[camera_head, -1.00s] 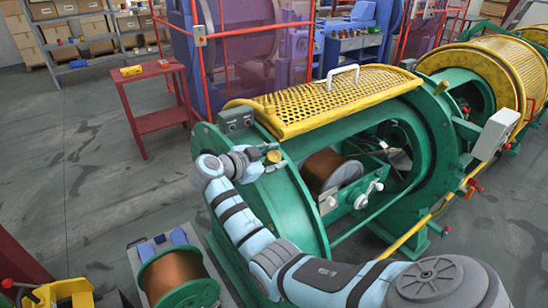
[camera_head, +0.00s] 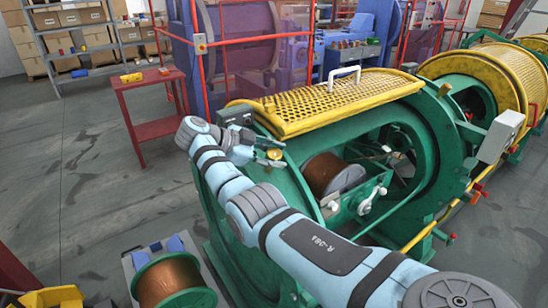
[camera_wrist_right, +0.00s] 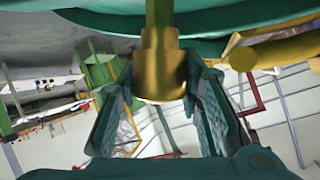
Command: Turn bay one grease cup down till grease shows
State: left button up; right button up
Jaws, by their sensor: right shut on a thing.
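The brass grease cup (camera_head: 275,155) sits on the near green end ring of the strander (camera_head: 300,220), at bay one's end. In the right wrist view the brass cup (camera_wrist_right: 160,75) hangs from a stem between my two fingers. My right gripper (camera_head: 270,156) reaches it from the left and is shut on the cup; its fingers (camera_wrist_right: 160,90) flank the cup in the wrist view. I cannot see any grease. My left gripper is not in view.
A yellow perforated guard (camera_head: 330,97) with a white handle covers the top of the bay. A grey box (camera_head: 237,113) sits just above my gripper. A copper spool (camera_head: 170,282) stands at the front left.

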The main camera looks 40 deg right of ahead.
aim_at(274, 150)
jog(key=shift+a+f, duration=0.1)
jog(key=shift+f, duration=0.15)
jog(key=o, duration=1.2)
jog(key=shift+r, duration=0.1)
notch_tip(274, 150, up, 10)
